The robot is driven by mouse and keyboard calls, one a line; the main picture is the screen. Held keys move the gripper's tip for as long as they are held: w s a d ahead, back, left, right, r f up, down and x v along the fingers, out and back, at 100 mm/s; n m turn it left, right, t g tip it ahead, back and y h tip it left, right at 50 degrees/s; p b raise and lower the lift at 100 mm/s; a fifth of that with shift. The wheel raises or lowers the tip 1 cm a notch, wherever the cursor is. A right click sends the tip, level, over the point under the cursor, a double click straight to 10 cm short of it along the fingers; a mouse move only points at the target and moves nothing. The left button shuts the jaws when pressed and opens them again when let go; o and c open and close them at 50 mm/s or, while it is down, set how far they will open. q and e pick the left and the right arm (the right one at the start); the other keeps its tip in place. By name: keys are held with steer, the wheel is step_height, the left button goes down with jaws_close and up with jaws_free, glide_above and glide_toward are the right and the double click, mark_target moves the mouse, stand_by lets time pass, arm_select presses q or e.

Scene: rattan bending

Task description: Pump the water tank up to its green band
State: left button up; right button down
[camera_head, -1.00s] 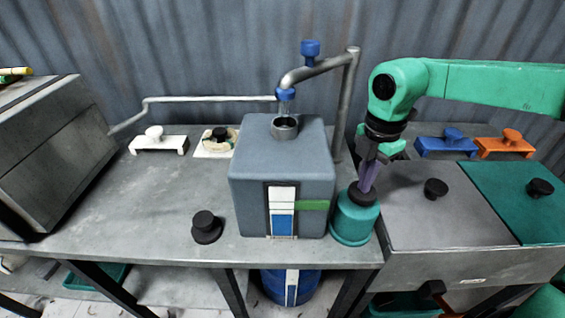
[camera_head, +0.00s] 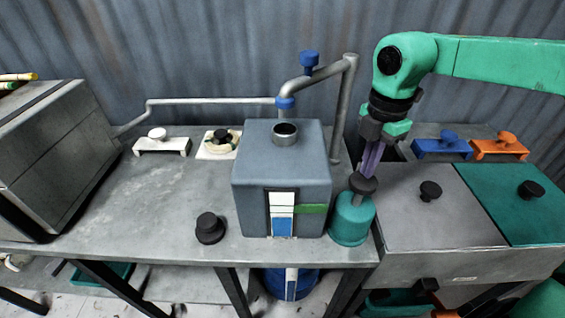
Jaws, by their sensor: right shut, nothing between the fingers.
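The water tank (camera_head: 250,190) is a grey-blue box on the bench with an open round neck on top. Its front gauge (camera_head: 283,225) shows blue at the bottom and white above. A green band (camera_head: 312,209) sits beside the gauge, and the blue stops below it. The teal pump (camera_head: 350,222) stands right of the tank with a dark knob (camera_head: 363,184) on top. My right gripper (camera_head: 366,172) points down, shut and empty, with its fingertips at the knob; I cannot tell if they touch. My left gripper is not in view.
A loose black knob (camera_head: 210,228) stands on the bench left of the tank. Blue (camera_head: 443,147) and orange (camera_head: 499,147) handled pieces lie behind the grey and teal lids at right. A grey cabinet (camera_head: 60,150) fills the left. The bench's left middle is clear.

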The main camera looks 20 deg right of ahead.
mark_target(364, 180)
step_height(364, 180, down, 7)
steer(key=b, duration=0.6)
steer(key=shift+r, duration=0.2)
step_height(364, 180, up, 7)
steer(key=p, duration=0.4)
steer(key=shift+f, duration=0.3)
step_height(364, 180, down, 6)
steer(key=b, duration=0.5)
steer(key=shift+f+b, duration=0.25)
steer(key=shift+b, duration=0.05)
step_height(364, 180, up, 7)
steer(key=p, duration=0.5)
steer(key=shift+f, duration=0.15)
stand_by(0.4)
